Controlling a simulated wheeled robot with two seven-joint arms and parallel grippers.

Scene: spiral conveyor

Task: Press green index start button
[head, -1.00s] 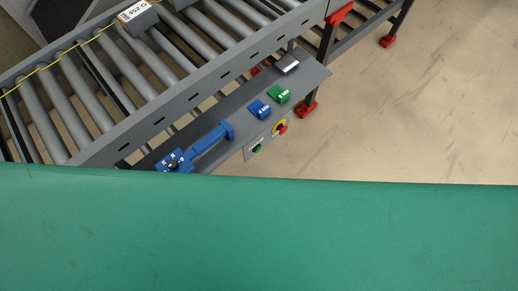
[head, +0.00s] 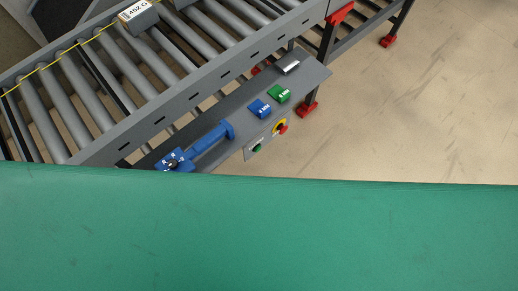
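A small round green button (head: 257,148) sits on the front face of the grey control panel (head: 306,75), which is fixed along the side of the roller conveyor. A red stop knob on a yellow ring (head: 280,127) is to its upper right on the same face. A green block with white lettering (head: 279,93) and a blue block (head: 260,109) stand on the panel's top. The lettering is too small to read surely. Neither of my grippers shows in the head view.
A green surface (head: 260,235) fills the lower part of the view and hides what is below the panel. The roller conveyor (head: 200,80) carries a labelled box (head: 138,16). A blue handle-like device (head: 210,140) lies on the panel's left. Bare floor (head: 420,120) is at right.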

